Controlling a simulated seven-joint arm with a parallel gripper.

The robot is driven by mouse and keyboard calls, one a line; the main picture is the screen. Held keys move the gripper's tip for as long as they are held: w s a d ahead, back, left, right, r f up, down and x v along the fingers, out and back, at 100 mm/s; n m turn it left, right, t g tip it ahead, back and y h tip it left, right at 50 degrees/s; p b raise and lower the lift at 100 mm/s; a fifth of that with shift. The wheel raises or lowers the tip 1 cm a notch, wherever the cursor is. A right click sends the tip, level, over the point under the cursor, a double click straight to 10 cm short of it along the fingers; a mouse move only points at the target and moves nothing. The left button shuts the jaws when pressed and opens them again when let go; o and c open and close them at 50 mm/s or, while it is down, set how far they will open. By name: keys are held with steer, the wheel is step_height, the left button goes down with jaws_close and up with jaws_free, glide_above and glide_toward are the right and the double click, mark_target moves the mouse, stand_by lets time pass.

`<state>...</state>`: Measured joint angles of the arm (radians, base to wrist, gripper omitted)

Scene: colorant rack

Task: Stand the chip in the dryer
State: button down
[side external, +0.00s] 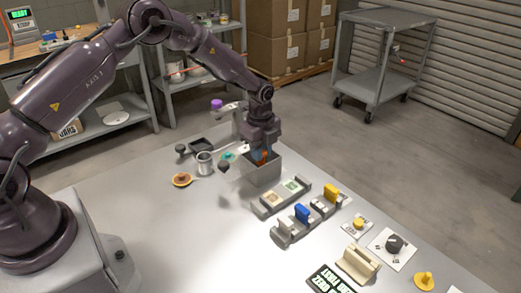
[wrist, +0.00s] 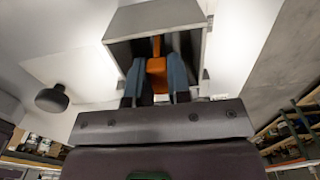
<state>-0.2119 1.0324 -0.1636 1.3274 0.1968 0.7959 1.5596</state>
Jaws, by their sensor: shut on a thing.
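My gripper (side external: 259,155) points down into the open top of a grey box (side external: 263,175) on the table. Its two blue fingers (wrist: 156,82) are shut on a small orange piece (wrist: 156,66), which also shows in the side external view (side external: 263,157). The lower end of the piece is hidden by the box, and I cannot tell whether it is the chip. In the wrist view the box walls (wrist: 124,52) surround the orange piece. A beige slotted block (side external: 357,264), possibly the dryer, stands empty at the front right of the table.
A grey tray with two pale squares (side external: 282,195) lies right of the box. A metal cup (side external: 204,163) and orange dish (side external: 181,180) stand left.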

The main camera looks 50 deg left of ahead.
steer(key=shift+f, duration=0.3)
steer(key=shift+f, duration=0.3)
steer(key=shift+f, duration=0.5)
stand_by(0.5)
steer(key=c, duration=0.7)
jaws_free()
steer(key=shift+c, duration=0.2)
steer(key=shift+o, duration=0.4)
steer(key=shift+r, duration=3.55)
